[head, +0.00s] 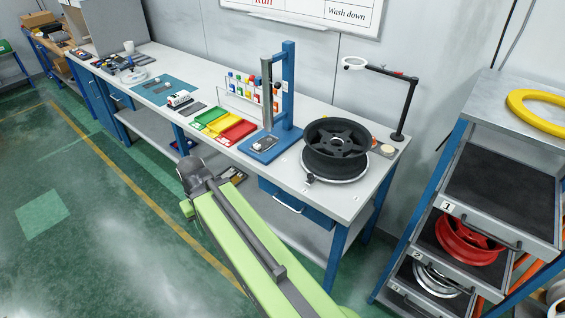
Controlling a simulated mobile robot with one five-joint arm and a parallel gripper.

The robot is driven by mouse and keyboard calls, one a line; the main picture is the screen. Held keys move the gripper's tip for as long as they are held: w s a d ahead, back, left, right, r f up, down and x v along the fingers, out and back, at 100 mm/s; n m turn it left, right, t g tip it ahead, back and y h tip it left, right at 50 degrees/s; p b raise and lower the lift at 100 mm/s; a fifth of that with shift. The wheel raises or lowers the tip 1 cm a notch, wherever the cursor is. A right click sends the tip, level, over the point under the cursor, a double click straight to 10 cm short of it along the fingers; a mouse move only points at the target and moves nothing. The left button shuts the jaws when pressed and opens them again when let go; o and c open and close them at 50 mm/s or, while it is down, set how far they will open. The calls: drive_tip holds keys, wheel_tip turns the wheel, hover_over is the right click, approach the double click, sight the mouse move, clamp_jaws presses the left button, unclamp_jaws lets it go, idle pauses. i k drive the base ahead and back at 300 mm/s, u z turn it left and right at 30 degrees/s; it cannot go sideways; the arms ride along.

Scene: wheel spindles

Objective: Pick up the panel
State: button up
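I cannot tell for sure which thing is the panel. Flat, upright things in view include a clear rack (236,104) with small coloured items on the workbench and a grey board (112,25) at the bench's far left end. My green arm reaches up from the bottom middle to a dark joint in front of the bench edge. My gripper cannot be made out beyond that joint, so its fingers are not seen.
The long workbench (345,205) holds a black wheel (336,150) on a round base, a blue press (288,85), green, yellow and red trays (233,131) and a lamp stand (405,105). A shelf rack (470,170) with wheels stands right. Green floor (100,230) is clear at left.

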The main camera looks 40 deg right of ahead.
sight(260, 147)
drive_tip(key=z, duration=0.8)
drive_tip(key=k, duration=0.1)
drive_tip(key=u, duration=1.35)
drive_tip(key=i, duration=1.95)
drive_tip(key=z, duration=0.65)
